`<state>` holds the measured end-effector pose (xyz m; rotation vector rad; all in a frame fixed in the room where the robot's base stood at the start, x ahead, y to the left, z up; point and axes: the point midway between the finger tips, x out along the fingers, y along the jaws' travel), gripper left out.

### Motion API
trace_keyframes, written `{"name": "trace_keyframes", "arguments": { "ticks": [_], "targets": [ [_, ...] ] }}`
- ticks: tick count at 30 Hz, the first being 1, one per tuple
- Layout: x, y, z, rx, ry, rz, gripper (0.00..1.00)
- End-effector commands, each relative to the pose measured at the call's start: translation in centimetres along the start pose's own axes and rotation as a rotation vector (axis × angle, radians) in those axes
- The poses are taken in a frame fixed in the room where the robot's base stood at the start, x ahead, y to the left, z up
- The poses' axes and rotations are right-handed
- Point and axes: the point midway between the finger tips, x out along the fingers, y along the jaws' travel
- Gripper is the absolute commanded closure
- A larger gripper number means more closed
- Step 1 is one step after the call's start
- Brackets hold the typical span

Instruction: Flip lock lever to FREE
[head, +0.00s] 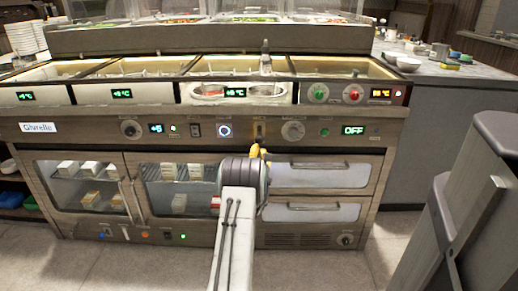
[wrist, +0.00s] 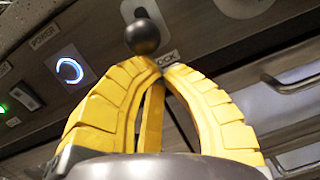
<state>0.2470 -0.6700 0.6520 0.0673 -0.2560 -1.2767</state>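In the head view my gripper (head: 260,151) is in front of the counter's control panel, just below a small upright slot plate (head: 259,130). The lever's setting cannot be read.
A round blue-lit power button (wrist: 69,70) is left of the fingers. Dials (head: 293,131) and an OFF display (head: 354,130) line the panel. Drawer handles (head: 317,165) jut out below right. A dark post (head: 470,210) stands at right. Floor is open at front left.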

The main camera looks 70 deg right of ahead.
Motion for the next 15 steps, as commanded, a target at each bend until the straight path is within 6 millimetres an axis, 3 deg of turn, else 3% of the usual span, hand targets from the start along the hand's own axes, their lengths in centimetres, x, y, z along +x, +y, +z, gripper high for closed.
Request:
{"name": "trace_keyframes", "arguments": {
  "ticks": [9,15],
  "targets": [
    [-0.6,0.6,3.0,-0.011,0.208,-0.039,1.0],
    [-0.9,0.7,3.5,-0.014,0.269,-0.051,1.0]
  ]
}}
